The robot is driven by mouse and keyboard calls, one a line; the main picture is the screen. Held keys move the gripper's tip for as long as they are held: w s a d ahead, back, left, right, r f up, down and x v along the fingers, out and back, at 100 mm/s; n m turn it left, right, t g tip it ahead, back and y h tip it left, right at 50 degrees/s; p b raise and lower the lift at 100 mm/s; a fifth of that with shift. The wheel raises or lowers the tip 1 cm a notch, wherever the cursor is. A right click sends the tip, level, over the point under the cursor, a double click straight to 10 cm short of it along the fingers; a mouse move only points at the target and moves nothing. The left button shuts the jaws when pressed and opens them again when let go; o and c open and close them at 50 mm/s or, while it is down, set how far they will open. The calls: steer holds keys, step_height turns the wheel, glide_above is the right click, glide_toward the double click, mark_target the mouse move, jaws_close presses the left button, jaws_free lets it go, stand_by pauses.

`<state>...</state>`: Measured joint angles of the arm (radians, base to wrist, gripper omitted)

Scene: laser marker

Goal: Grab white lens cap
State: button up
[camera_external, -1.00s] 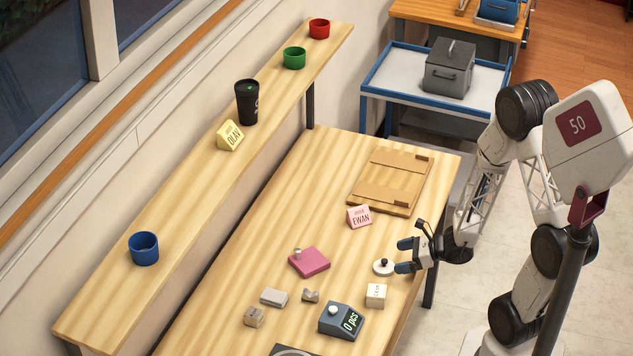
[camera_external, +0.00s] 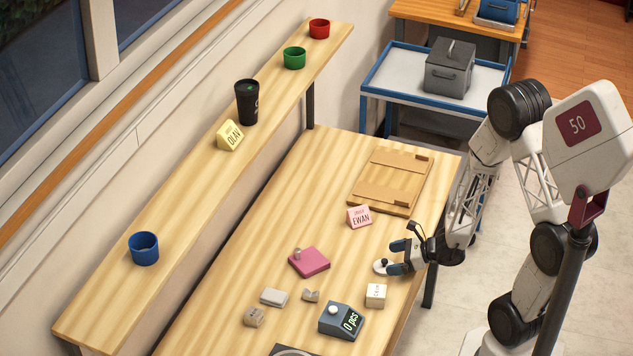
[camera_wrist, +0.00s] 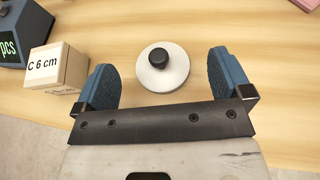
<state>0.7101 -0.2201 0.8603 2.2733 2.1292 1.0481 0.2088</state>
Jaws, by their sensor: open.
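The white lens cap (camera_wrist: 162,76) is a round white disc with a black knob on top. It lies on the wooden table, and in the external view it (camera_external: 380,267) is near the table's right edge. My gripper (camera_wrist: 162,85) is open, with one blue finger to the left of the cap and one to the right. The cap is centred between the fingers and a little beyond the gripper's dark bar, with bare wood showing on both sides. In the external view my gripper (camera_external: 393,257) is right beside the cap and partly hides it.
A block marked "C 6 cm" (camera_wrist: 57,66) stands close to the left finger. The counter showing "pcs" (camera_external: 341,321), a pink block (camera_external: 309,262) and a pink EWAN sign (camera_external: 359,217) are nearby. A wooden board (camera_external: 398,178) lies farther back.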

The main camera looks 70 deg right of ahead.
mark_target(379, 265)
steer(key=shift+w, duration=0.1)
stand_by(0.3)
steer(key=shift+x, duration=2.55)
steer(key=shift+f, duration=0.1)
steer(key=c, duration=0.9)
